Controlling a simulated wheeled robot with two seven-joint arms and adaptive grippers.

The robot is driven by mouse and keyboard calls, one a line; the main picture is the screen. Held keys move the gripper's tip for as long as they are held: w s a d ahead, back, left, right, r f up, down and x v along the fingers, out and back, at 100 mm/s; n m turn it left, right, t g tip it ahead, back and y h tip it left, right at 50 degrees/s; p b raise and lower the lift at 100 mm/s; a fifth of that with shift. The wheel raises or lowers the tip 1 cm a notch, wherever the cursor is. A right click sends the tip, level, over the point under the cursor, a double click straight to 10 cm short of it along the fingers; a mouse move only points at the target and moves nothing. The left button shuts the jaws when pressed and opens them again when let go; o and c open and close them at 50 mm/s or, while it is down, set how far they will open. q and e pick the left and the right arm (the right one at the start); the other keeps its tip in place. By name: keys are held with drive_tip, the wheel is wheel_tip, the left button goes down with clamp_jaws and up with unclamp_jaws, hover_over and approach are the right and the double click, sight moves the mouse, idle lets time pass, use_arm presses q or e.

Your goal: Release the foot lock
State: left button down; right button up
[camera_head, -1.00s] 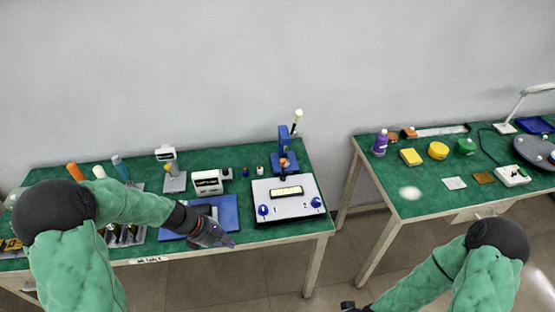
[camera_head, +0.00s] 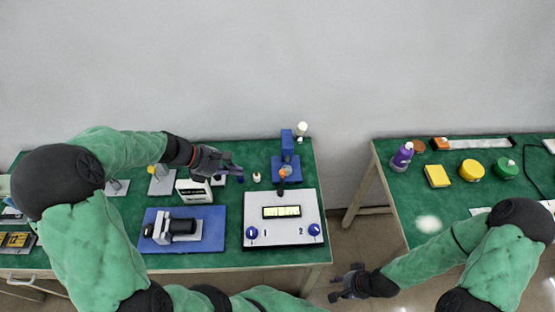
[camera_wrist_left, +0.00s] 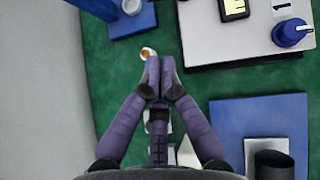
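My left gripper (camera_head: 236,169) hovers over the back part of the left table, behind the blue mat (camera_head: 150,261). In the left wrist view its purple fingertips (camera_wrist_left: 160,72) are together, with nothing visible between them. A grey-and-black pump unit (camera_head: 182,229) lies on the mat; its dark cylinder also shows in the left wrist view (camera_wrist_left: 272,164). A small white-capped bottle (camera_wrist_left: 148,53) stands just beyond the fingertips. I cannot tell which part is the foot lock. My right gripper (camera_head: 347,283) is low, off the left table's right front corner; its fingers are too small to judge.
A control box (camera_head: 283,241) with two blue knobs stands right of the mat. A blue stand (camera_head: 287,150) is behind it. A white sign block (camera_head: 194,192) stands behind the mat. The right table holds a purple bottle (camera_head: 402,156) and a yellow block (camera_head: 437,175).

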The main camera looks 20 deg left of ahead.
sight(282, 175)
use_arm(q)
drive_tip(key=shift+r, duration=0.1)
drive_tip(key=b+x, duration=0.3)
drive_tip(key=x, duration=0.6)
drive_tip(key=shift+d+f, duration=0.2)
drive_tip(key=shift+f, duration=0.15)
drive_tip(key=w+d, duration=0.1)
drive_tip(key=w+d+b, duration=0.1)
drive_tip(key=shift+w+d+f, duration=0.1)
drive_tip(key=shift+d, duration=0.15)
drive_tip(key=shift+w+d, duration=0.35)
drive_tip(key=shift+d, duration=0.05)
drive_tip(key=shift+w+d+m+g, duration=0.1)
drive_tip(key=shift+w+m+g, duration=0.05)
drive_tip(key=shift+m+g, duration=0.15)
